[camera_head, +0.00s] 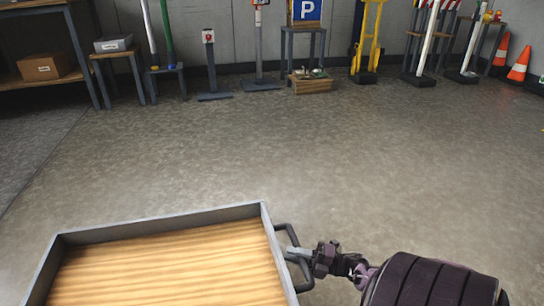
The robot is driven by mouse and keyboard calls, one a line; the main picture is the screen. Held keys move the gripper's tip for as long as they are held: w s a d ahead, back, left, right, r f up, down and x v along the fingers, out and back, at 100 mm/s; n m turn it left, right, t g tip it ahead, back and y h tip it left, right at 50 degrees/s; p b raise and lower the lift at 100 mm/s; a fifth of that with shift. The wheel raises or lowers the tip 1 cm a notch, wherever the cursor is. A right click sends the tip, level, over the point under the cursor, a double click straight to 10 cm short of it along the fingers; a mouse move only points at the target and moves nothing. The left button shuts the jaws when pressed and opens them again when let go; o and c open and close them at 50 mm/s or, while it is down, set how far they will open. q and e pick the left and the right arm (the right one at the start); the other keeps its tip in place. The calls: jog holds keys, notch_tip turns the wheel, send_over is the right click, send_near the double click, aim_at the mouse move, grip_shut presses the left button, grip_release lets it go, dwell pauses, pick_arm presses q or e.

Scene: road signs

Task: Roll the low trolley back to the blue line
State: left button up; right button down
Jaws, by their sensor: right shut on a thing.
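The low trolley (165,228) is at the bottom of the view, close to me. It has a grey rim and a bare wooden deck, and its near end is cut off by the frame. A dark handle (284,229) sticks out from its right side. My right gripper (299,254) is at this handle and shut on it. My right arm comes in from the lower right. My left gripper is not in view. I see no blue line on the floor in this view. The trolley's wheels are hidden.
The grey floor beyond the trolley is open and clear. A shelf with a cardboard box (44,67) stands at the far left.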

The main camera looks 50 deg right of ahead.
jog(key=shift+s+d, duration=0.35)
jog(key=shift+d, duration=0.2)
jog(key=shift+s+d, duration=0.3)
jog(key=shift+d, duration=0.2)
jog(key=c, duration=1.3)
grip_release()
jog(key=shift+s+d, duration=0.1)
jog(key=v, duration=0.8)
